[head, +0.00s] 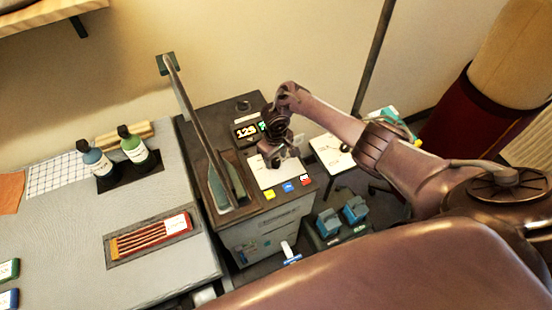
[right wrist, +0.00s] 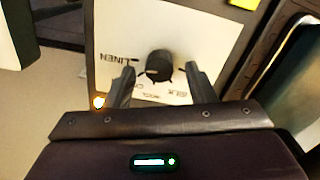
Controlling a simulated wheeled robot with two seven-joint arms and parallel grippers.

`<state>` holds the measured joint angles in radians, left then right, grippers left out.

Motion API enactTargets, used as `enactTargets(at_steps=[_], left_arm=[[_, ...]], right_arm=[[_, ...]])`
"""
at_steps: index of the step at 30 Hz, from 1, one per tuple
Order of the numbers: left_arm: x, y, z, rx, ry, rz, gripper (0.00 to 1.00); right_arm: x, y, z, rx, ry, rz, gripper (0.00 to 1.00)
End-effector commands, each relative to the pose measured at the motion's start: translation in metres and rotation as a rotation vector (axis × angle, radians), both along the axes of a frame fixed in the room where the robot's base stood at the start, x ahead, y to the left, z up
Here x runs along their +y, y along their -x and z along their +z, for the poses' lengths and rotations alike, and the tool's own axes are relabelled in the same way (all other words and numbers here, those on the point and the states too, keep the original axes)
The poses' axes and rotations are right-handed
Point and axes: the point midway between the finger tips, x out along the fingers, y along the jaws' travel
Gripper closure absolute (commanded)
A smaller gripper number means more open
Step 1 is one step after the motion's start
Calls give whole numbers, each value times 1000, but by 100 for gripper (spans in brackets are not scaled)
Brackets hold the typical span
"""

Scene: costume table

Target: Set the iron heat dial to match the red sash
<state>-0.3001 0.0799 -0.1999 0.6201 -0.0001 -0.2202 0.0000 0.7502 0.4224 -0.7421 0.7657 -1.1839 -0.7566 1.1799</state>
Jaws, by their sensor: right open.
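The heat dial is a black round knob (right wrist: 159,66) on a white panel (right wrist: 207,32) printed with fabric words; "LINEN" is legible, the others are partly hidden or too small. My right gripper (right wrist: 160,78) is open, with one finger on each side of the knob; I cannot tell whether they touch it. In the head view my right gripper (head: 277,158) is over the white panel (head: 265,176) and hides the knob. A dark red cloth (head: 470,125) wraps a tan form at the right; I cannot tell whether it is the sash. My left gripper is out of view.
A lit display (head: 245,132) reads about 125 behind the panel. Yellow (head: 269,195), blue (head: 288,187) and red (head: 306,180) tags line its front. A slanted bar (head: 196,120) rises at left. The grey table (head: 60,245) holds bottles and a red pencil tray (head: 150,236).

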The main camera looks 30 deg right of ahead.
Motion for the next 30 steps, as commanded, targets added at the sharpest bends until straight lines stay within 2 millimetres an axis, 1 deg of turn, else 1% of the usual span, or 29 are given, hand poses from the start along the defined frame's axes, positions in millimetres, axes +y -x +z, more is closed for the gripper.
enactTargets(at_steps=[2,6,9,12,16,30], left_arm=[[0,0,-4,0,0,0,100],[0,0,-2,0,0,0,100],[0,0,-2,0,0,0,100],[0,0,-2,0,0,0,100],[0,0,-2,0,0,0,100],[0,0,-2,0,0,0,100]], right_arm=[[-1,-1,11,-5,1,2,50],[-1,-1,38,-6,2,1,50],[-1,-1,53,-6,2,1,50],[-1,-1,61,-5,3,0,50],[-1,0,66,-3,3,0,50],[-1,0,65,-3,2,-1,50]])
